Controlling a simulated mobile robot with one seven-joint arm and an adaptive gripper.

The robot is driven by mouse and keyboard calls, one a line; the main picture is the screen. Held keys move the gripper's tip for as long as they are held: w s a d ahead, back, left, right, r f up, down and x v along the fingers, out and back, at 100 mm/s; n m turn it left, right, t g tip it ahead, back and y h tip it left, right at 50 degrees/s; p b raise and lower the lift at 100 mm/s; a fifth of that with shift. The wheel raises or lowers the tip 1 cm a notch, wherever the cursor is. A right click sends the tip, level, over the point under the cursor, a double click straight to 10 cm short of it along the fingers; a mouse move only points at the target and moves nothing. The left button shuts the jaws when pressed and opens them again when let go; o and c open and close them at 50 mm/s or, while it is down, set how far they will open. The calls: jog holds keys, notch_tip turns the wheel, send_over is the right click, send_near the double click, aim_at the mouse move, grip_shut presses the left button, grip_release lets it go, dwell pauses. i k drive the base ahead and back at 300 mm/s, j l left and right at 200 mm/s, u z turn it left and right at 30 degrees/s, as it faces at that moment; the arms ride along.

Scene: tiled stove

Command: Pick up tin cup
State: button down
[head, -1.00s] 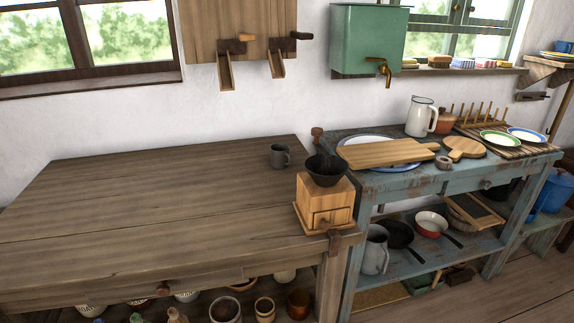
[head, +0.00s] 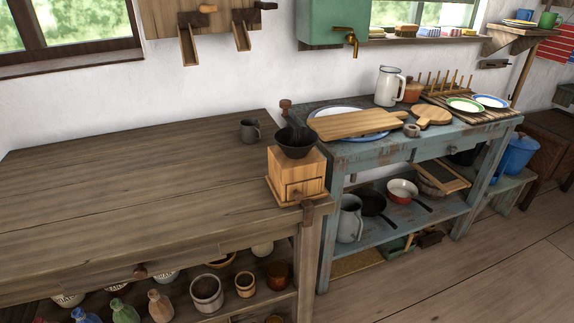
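In the head view, a small dark grey tin cup (head: 250,131) stands upright near the back right of the brown wooden table (head: 120,185). Its handle appears to point left. A wooden coffee grinder (head: 296,172) with a dark bowl on top stands just in front and to the right of the cup, apart from it in the picture. My gripper is not in view.
The table left of the cup is clear. A blue workbench (head: 405,150) to the right holds a cutting board (head: 355,124), a white pitcher (head: 390,87) and plates. Crocks and bottles fill the shelf below the table. Open floor (head: 480,265) lies at the lower right.

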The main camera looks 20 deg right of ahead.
aim_at(250, 132)
jog(key=l+z, duration=0.15)
jog(key=l, duration=0.35)
jog(key=l+z, duration=0.15)
jog(key=l, duration=0.4)
jog(key=i+l+z, duration=0.2)
jog(key=l, duration=0.25)
jog(key=l+z, duration=0.15)
jog(key=l, duration=0.4)
jog(key=i+j, duration=0.15)
jog(key=j, duration=0.2)
jog(key=i+j, duration=0.1)
jog(key=j, duration=0.2)
jog(key=i+j, duration=0.15)
jog(key=j, duration=0.2)
jog(key=i+j, duration=0.15)
jog(key=j, duration=0.2)
